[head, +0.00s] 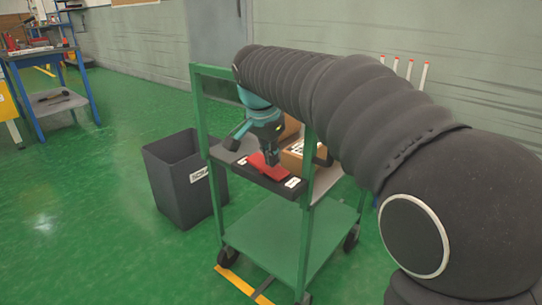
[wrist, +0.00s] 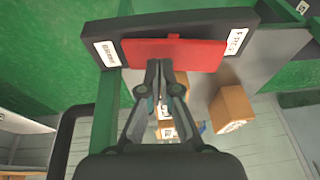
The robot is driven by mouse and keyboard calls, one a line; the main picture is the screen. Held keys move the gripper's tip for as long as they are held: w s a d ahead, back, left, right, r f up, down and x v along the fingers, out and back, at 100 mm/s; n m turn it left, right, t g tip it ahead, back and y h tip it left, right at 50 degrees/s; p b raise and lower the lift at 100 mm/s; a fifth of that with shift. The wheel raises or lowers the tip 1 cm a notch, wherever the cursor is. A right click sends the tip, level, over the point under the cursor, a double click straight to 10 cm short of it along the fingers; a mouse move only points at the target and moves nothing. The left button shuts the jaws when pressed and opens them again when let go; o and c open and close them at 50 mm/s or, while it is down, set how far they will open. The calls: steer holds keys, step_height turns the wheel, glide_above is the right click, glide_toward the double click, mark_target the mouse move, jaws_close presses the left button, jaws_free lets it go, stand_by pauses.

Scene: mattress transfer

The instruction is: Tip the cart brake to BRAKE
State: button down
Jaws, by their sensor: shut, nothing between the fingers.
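The cart (head: 290,235) has a green frame and a green lower shelf. The cart brake is a wide red rocker plate (head: 260,164) set in a black bar with a white label near each end. In the wrist view the red plate (wrist: 190,54) spans the bar (wrist: 130,31) between the two labels, whose words are too small to read surely. My gripper (head: 271,162) is shut and empty, its fingertips at the red plate. In the wrist view the fingertips (wrist: 164,64) overlap the plate's lower edge left of its middle; I cannot tell whether they touch it or which way it is tipped.
Green uprights (head: 306,215) flank the bar. A dark bin (head: 183,180) stands left of the cart. A workbench (head: 45,85) is far left, with open green floor between.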

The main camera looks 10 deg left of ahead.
mark_target(274, 171)
steer(key=r+p, duration=0.2)
steer(key=r, duration=0.1)
steer(key=r+p, duration=0.1)
steer(key=shift+s+d+r, duration=0.15)
steer(key=shift+d+r, duration=0.15)
steer(key=shift+d, duration=0.05)
steer(key=s+d+v, duration=0.1)
steer(key=v, duration=0.8)
steer(key=shift+s+d+f, duration=0.2)
steer(key=shift+s, duration=0.05)
